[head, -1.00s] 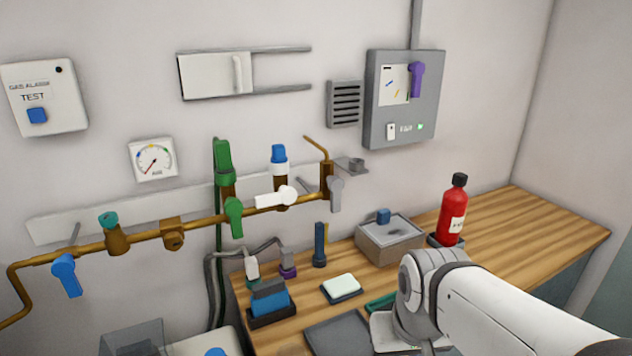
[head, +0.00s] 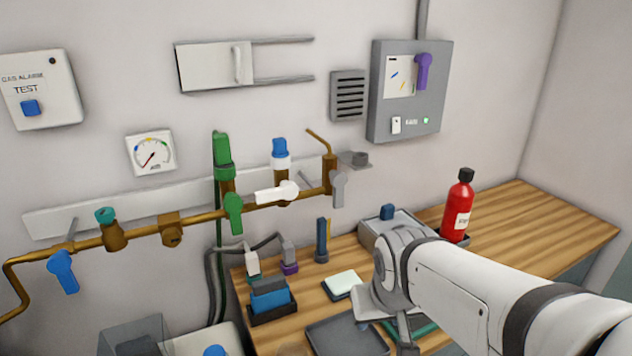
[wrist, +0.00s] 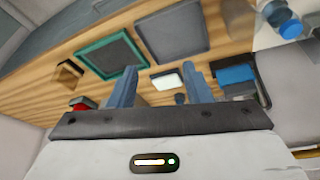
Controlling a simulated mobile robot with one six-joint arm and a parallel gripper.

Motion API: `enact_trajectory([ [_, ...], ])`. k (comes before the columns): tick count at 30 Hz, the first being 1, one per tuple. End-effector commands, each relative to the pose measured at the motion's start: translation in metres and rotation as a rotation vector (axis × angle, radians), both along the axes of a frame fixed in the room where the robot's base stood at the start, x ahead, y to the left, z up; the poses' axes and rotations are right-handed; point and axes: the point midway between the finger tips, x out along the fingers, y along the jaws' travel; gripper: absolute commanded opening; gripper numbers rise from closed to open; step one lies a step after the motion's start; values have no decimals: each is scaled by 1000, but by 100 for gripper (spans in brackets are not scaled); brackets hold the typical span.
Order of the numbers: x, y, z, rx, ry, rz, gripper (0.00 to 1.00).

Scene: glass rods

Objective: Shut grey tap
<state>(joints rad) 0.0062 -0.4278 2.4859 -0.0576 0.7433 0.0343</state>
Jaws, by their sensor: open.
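The grey tap (head: 339,188) is at the right end of the brass pipe on the wall. Its grey lever hangs downward, below a brass spout that bends up to the left. My gripper (wrist: 161,82) is open and empty in the wrist view, its two blue-grey fingers apart over the bench. The grey tap does not show in the wrist view. In the head view my arm reaches in from the right over the bench, below and to the right of the tap, and I cannot make out the fingers there.
Beside the grey tap are a white lever (head: 277,193) lying sideways and a green lever (head: 234,213) hanging down. A blue lever (head: 63,271) is farther left. A red bottle (head: 458,207), a grey box (head: 372,240) and trays stand on the wooden bench (head: 545,215).

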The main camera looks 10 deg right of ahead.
Motion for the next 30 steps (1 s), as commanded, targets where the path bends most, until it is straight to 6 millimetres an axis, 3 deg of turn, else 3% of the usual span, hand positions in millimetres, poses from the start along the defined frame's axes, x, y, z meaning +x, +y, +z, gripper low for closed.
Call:
enact_trajectory([
  [9,152,-39,14,-77,-514,17,45],
  [15,223,-38,32,-15,-841,120,45],
  [21,257,-24,45,115,-1082,237,45],
  [30,269,-11,54,223,-1213,312,45],
])
